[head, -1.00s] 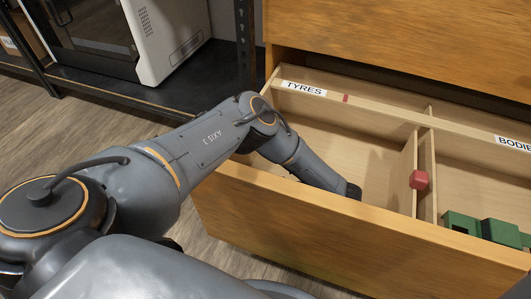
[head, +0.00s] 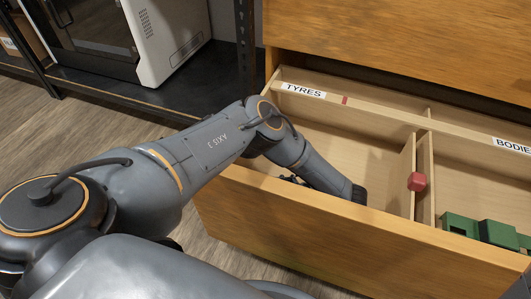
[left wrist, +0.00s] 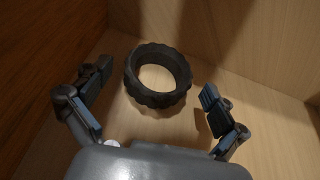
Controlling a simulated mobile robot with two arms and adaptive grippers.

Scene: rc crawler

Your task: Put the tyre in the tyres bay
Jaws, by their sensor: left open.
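The tyre is a black, knobbly ring (left wrist: 132,88) in the left wrist view. It lies on the pale wooden floor of a drawer compartment, near the corner walls. My left gripper (left wrist: 157,82) is open, one finger on each side of the tyre, with gaps between the fingers and the rubber. In the head view my left arm reaches over the drawer front into the bay labelled TYRES (head: 385,150). The tyre is hidden there, and only a dark bit of the gripper shows beside the wrist. My right gripper is not in view.
A divider with a red block (head: 417,181) separates this bay from the BODIES bay, which holds green parts (head: 490,231). The drawer front (head: 330,232) stands below my arm. A white appliance (head: 172,38) sits on a dark shelf at the left.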

